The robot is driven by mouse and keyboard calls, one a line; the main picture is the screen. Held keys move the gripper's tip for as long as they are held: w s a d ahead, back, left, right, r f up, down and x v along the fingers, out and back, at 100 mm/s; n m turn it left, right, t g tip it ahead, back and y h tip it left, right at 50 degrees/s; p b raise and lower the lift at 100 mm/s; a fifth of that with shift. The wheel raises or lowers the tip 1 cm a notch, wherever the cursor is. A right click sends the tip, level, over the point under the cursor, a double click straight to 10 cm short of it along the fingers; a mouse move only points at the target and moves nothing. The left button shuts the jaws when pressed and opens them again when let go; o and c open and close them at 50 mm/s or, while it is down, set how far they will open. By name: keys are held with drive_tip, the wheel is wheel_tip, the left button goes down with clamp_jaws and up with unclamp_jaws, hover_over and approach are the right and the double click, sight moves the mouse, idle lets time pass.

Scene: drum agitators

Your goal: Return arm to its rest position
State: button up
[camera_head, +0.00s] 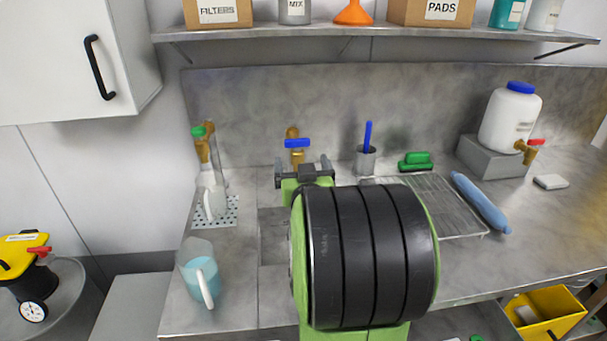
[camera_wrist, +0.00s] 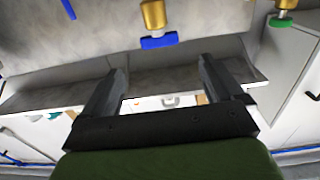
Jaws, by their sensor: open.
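My gripper (camera_head: 303,168) is in front of the blue-handled brass tap (camera_head: 297,144), over the sink area, at the end of my green and black arm. Its two dark fingers are spread apart with nothing between them. The wrist view, which looks upside down, also shows my gripper (camera_wrist: 162,66) open and empty. In that view the blue tap handle (camera_wrist: 158,42) is beyond the fingers and the green tap handle (camera_wrist: 281,22) is at the upper right. My arm hides part of the counter and sink in the head view.
A wire rack (camera_head: 452,214), a blue roll (camera_head: 480,203) and a white carboy (camera_head: 509,122) are right. A shelf (camera_head: 370,29) runs above.

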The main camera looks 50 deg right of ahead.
drive_tip(key=shift+v, duration=1.35)
